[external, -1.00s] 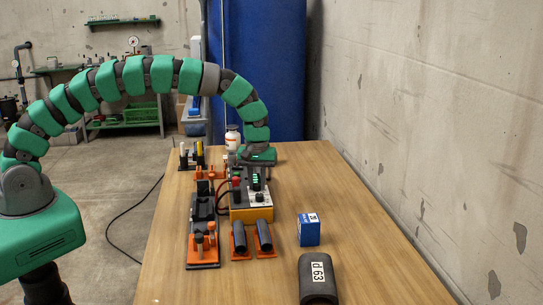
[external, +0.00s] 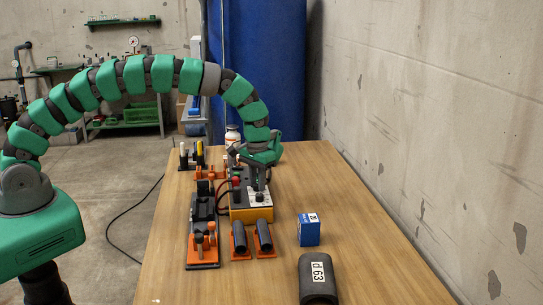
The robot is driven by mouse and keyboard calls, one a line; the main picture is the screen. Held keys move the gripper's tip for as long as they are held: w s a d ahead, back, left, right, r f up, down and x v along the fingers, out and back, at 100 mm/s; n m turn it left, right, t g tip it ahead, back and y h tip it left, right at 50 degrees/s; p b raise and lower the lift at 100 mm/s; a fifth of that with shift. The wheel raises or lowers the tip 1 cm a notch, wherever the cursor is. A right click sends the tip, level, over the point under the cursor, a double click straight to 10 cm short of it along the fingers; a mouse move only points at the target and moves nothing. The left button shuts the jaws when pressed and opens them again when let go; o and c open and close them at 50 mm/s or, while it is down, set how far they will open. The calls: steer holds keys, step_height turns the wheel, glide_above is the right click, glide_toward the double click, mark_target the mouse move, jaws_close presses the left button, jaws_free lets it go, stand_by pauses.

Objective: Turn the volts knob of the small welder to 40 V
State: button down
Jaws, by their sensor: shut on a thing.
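The small welder (external: 240,214) is a yellow-orange box with a dark top and a pale front panel, standing on the wooden table. My gripper (external: 259,190) points down over the welder's panel from behind and is shut on the volts knob (external: 259,197), a small dark knob on that panel. The fingers cover much of the knob, so its pointer and the voltage reading cannot be made out. A red part (external: 236,183) stands at the welder's left, with dark red cables beside it.
An orange-and-black clamp fixture (external: 203,240) stands left of the welder. Two dark pipe pieces on orange holders (external: 241,236) lie in front. A white bottle (external: 232,135) stands behind.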

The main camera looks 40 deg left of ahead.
steer(key=m, duration=0.4)
steer(key=shift+m, duration=0.3)
steer(key=m+p, duration=0.1)
steer(key=m, duration=0.3)
steer(key=m+p, duration=0.1)
steer(key=m, duration=0.4)
steer(key=shift+d+r+m+p, duration=0.1)
steer(key=shift+m+p, duration=0.35)
steer(key=shift+m, duration=0.75)
steer(key=shift+s+m+p, duration=0.1)
steer(key=shift+m+p, duration=0.25)
steer(key=shift+m, duration=0.75)
